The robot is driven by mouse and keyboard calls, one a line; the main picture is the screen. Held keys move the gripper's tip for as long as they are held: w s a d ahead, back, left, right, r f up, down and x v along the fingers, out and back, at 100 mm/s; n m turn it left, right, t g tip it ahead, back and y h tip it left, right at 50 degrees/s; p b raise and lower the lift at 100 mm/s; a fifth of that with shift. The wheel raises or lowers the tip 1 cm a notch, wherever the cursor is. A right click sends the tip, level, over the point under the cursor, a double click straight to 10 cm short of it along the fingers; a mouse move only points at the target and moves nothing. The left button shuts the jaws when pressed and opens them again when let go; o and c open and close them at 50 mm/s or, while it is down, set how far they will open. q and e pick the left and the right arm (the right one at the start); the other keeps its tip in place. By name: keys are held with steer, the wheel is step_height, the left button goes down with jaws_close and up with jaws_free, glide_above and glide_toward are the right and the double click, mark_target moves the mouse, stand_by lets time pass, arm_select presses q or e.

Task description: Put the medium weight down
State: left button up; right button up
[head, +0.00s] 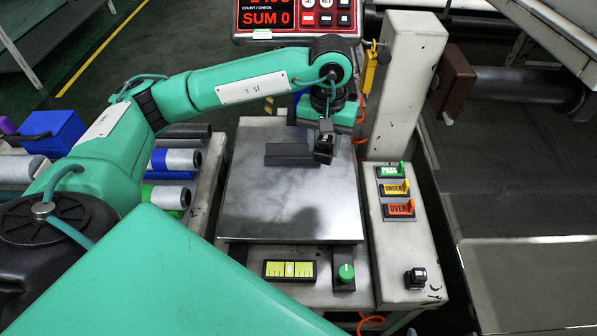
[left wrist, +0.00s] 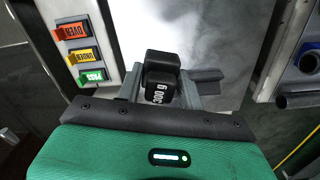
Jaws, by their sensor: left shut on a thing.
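The medium weight (left wrist: 160,88), a black block marked "300 g", sits between the fingers of my left gripper (left wrist: 165,90). In the head view the weight (head: 323,150) hangs at or just above the right rear part of the steel scale plate (head: 290,205); I cannot tell whether it touches the plate. My left gripper (head: 325,132) is shut on it, pointing down. A dark grey angled block (head: 288,155) lies on the plate just left of the weight, and also shows in the left wrist view (left wrist: 207,78). My right gripper is out of view.
Another small black weight (head: 416,278) stands at the front of the side panel, with PASS, UNDER and OVER tabs (head: 396,190) behind it. A post (head: 408,80) rises right of the gripper. Rolls (head: 175,160) lie to the left. The plate's front half is clear.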

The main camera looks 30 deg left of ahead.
arm_select(q)
steer(key=s+a+r+n, duration=0.3)
steer(key=s+r, duration=0.1)
steer(key=r, duration=0.1)
steer(key=b, duration=0.2)
glide_above(303, 203)
step_height(303, 203, down, 15)
steer(key=shift+f, duration=0.1)
step_height(303, 203, down, 4)
steer(key=shift+f, duration=0.35)
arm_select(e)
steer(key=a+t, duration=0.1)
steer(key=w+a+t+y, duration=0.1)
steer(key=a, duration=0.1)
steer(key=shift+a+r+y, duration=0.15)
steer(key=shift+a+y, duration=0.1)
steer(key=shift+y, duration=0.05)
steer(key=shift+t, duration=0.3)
